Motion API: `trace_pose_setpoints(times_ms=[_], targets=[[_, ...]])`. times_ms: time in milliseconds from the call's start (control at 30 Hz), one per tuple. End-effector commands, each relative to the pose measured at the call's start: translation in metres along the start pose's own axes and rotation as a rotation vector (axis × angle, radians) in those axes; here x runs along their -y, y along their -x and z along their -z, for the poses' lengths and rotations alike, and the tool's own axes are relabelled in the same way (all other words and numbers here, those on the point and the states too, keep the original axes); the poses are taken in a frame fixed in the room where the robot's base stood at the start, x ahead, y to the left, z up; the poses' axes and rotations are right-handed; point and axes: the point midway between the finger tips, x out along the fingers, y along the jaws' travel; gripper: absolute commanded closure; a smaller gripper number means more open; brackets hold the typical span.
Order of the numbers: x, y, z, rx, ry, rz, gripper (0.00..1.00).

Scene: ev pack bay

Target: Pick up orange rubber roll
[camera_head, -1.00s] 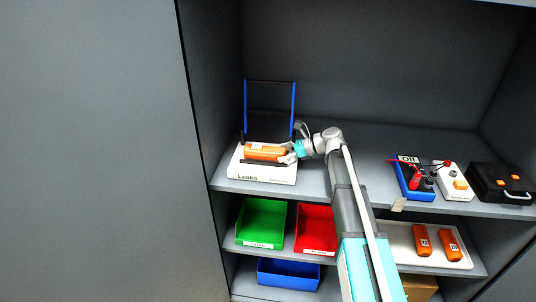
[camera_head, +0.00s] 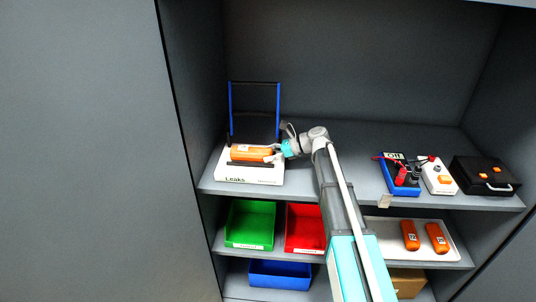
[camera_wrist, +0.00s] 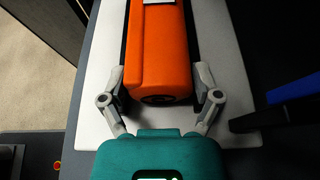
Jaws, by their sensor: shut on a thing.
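The orange roll (camera_head: 250,154), a rounded orange body with a pale label, lies on the white leak tester (camera_head: 240,174) marked "Leaks" at the left of the upper shelf. My gripper (camera_head: 274,153) reaches it from the right. In the wrist view the roll (camera_wrist: 160,50) sits between my two grey fingers (camera_wrist: 160,84), one on each side near its end. The gripper is shut on the roll. The roll's far end is cut off by the wrist view's top edge. I cannot tell whether it is lifted clear of the white surface.
A blue-sided frame (camera_head: 230,105) stands behind the tester. A blue meter (camera_head: 400,176), a white device (camera_head: 438,175) and a black case (camera_head: 485,178) stand at right. Below are green (camera_head: 250,224), red (camera_head: 305,230) and blue bins (camera_head: 280,274) and a tray (camera_head: 456,250) with two orange items.

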Motion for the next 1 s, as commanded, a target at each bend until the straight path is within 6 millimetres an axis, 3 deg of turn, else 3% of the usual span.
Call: trace_pose_setpoints(times_ms=[467,1000], targets=[[0.000,0.013,-0.031,0.002,0.000,0.000,0.79],[-0.054,0.035,-0.091,0.002,0.000,0.000,0.79]])
